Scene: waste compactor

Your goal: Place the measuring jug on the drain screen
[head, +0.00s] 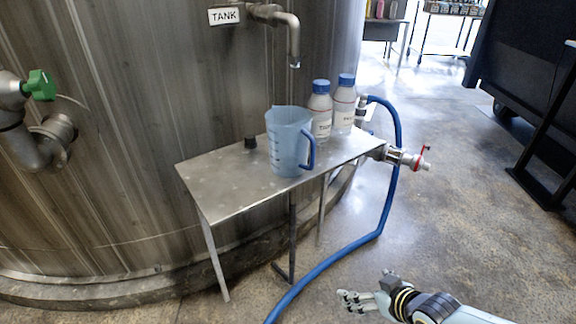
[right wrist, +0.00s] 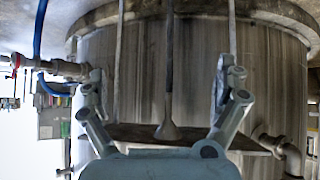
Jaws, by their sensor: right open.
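The measuring jug (head: 288,142) is translucent blue and stands upright on a small metal table (head: 225,190) against the tank. Its handle points right, and it stands near the table's front edge. I cannot make out a separate drain screen. My right gripper (head: 352,300) is low at the bottom right of the head view, in front of the table and apart from the jug. In the right wrist view the same gripper (right wrist: 165,78) is open and empty between its fingers. The jug does not show there. My left gripper is not in view.
Two white bottles with blue caps (head: 320,110) (head: 344,103) stand right behind the jug. A black knob (head: 250,142) is left of it. A spout (head: 293,45) hangs above. A valve (head: 405,158) and blue hose (head: 340,258) are at right.

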